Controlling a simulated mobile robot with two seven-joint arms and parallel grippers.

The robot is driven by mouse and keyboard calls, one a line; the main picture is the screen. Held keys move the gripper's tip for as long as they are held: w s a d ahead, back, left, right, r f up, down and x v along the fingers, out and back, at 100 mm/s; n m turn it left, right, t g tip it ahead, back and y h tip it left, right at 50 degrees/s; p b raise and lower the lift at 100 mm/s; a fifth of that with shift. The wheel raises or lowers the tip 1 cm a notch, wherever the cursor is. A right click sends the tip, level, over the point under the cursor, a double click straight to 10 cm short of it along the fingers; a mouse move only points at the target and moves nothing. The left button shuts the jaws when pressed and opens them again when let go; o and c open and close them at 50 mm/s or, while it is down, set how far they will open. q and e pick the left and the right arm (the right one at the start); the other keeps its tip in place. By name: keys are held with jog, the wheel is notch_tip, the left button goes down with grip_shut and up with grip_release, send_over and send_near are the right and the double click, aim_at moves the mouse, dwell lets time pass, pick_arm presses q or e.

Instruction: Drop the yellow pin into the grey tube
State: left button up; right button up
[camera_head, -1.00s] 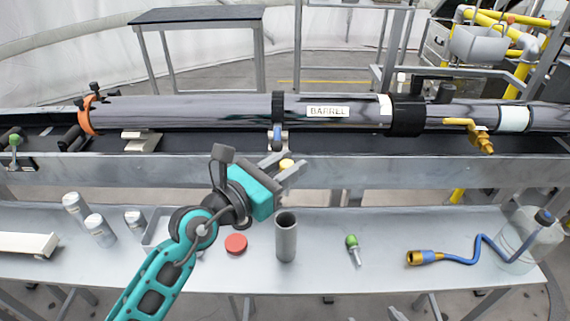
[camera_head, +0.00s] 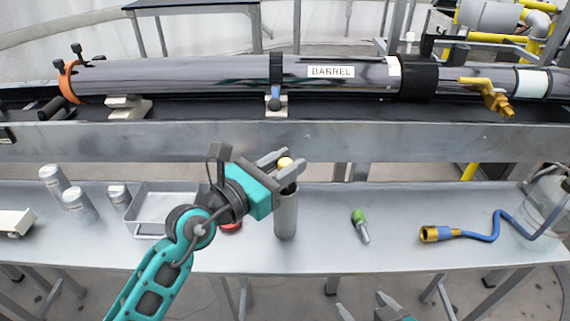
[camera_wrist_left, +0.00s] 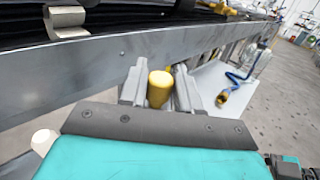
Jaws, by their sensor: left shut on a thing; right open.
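The yellow pin (camera_head: 285,163) is between the fingers of my left gripper (camera_head: 289,166), which is shut on it. Only the pin's rounded yellow top shows; its lower part is hidden by the fingers. The pin also shows upright between the fingers in the left wrist view (camera_wrist_left: 160,88). The grey tube (camera_head: 286,215) stands upright on the bench, just below the gripper in the head view. The fingers cover part of its mouth, so I cannot tell whether the pin's lower end is inside it. My right gripper (camera_head: 361,304) is open and empty at the bottom edge.
A red cap (camera_head: 231,227) lies left of the tube, partly behind my left arm. A grey tray (camera_head: 150,229) and several silver canisters (camera_head: 79,205) stand further left. A green-headed tool (camera_head: 360,225) and a blue hose (camera_head: 482,238) lie right. The barrel (camera_head: 190,78) lies behind.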

pick_arm(q)
jog(key=o, duration=1.1)
pick_arm(e)
jog(key=shift+s+f, duration=0.1)
pick_arm(q)
notch_tip(320, 180, up, 3)
jog(key=p, duration=0.3)
jog(key=shift+f, duration=0.15)
notch_tip(320, 180, up, 4)
jog(key=p, duration=0.5)
jog(key=shift+r, duration=0.2)
pick_arm(e)
jog(key=shift+h, duration=0.5)
jog(key=d+r, duration=0.1)
jog(key=s+d+r, duration=0.1)
jog(key=d+r, duration=0.1)
jog(key=shift+s+r, duration=0.3)
pick_arm(q)
jog(key=shift+f, duration=0.1)
